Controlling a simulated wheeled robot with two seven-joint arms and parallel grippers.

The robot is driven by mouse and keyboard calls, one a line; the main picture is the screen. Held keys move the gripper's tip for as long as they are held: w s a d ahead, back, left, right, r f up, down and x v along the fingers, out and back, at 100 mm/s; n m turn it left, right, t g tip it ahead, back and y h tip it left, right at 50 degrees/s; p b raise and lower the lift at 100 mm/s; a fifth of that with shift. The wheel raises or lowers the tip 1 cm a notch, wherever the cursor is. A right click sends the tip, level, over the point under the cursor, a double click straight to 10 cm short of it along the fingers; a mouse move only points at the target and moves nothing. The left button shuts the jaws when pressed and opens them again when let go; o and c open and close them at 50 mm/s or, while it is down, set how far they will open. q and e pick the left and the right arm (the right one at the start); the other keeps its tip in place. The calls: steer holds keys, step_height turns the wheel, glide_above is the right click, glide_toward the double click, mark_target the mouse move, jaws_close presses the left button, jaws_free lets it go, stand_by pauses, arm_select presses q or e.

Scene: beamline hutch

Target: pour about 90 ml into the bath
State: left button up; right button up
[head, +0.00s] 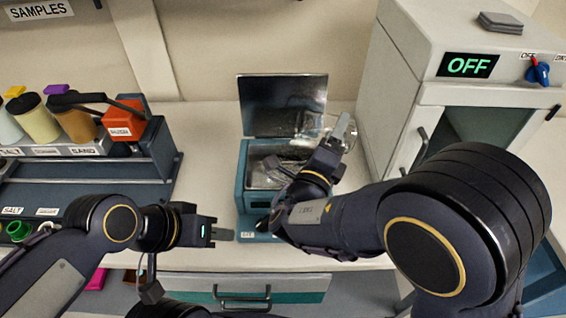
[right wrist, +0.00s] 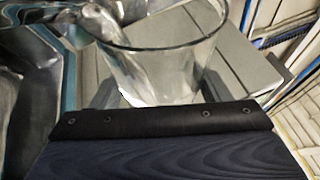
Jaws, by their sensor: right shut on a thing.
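The bath (head: 243,180) is a teal box with its lid (head: 283,105) standing open at the back and a shiny metal inside. My right gripper (head: 335,145) is shut on a clear glass beaker (head: 347,128) at the right side of the bath. The beaker fills the middle of the right wrist view (right wrist: 160,70), with its rim toward the top. A clear, glassy streak (right wrist: 98,22) shows at its left rim; I cannot tell surely whether it is flowing liquid. The liquid level is unclear. My left gripper (head: 222,234) is empty by the bath's front left corner; its jaw gap is hidden.
A white cabinet (head: 400,100) with an "OFF" display (head: 468,66) and a blue-red knob (head: 538,71) stands close on the right. A rack (head: 160,150) of several labelled containers is on the left. Bare counter (head: 205,130) lies between rack and bath.

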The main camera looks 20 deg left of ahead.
steer(key=shift+d, duration=0.15)
stand_by(0.4)
steer(key=shift+w+d+f+m+g+b, duration=0.15)
steer(key=shift+d+f+m+g+b, duration=0.1)
steer(key=shift+d+m+b, duration=0.25)
steer(key=shift+w+d+f+m+g+b, duration=0.1)
steer(key=shift+d+f+m+g+b, duration=0.15)
steer(key=shift+m, duration=0.45)
steer(key=shift+r+m+g+p, duration=0.3)
steer(key=shift+m+p, duration=0.25)
steer(key=shift+m, duration=0.15)
steer(key=shift+f, duration=0.25)
steer(key=shift+a+r+m, duration=0.15)
steer(key=shift+r+m, duration=0.05)
steer(key=shift+m, duration=0.2)
steer(key=shift+f+m+g, duration=0.3)
steer(key=shift+f+g, duration=0.1)
steer(key=shift+f, duration=0.1)
